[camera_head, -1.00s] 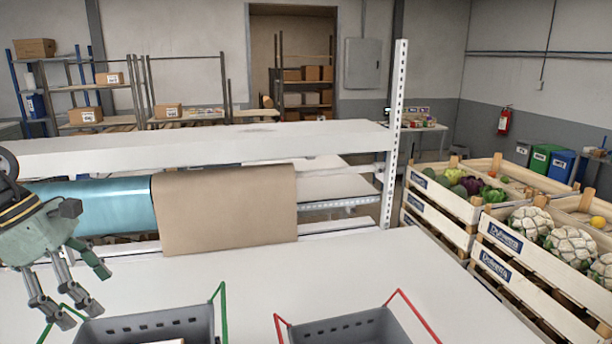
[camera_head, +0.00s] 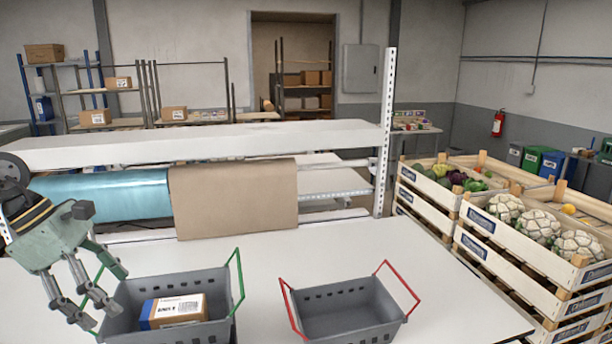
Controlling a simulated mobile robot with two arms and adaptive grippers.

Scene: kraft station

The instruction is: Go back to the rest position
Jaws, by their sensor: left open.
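My left gripper (camera_head: 98,284) is at the left side of the head view. It is open and empty, with its fingers spread. It hangs over the white table and partly overlaps the left rim of the basket with green handles (camera_head: 222,291). A cardboard box with a blue side and a white label (camera_head: 181,308) lies inside that basket. A second grey basket, with red handles (camera_head: 350,314), stands to its right and looks empty. My right gripper is not in view.
A kraft paper roll (camera_head: 235,200) and a blue roll (camera_head: 95,197) hang under a white shelf (camera_head: 250,137) behind the table (camera_head: 430,270). Wooden crates with cauliflowers (camera_head: 540,226) stand to the right. The table right of the red-handled basket is clear.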

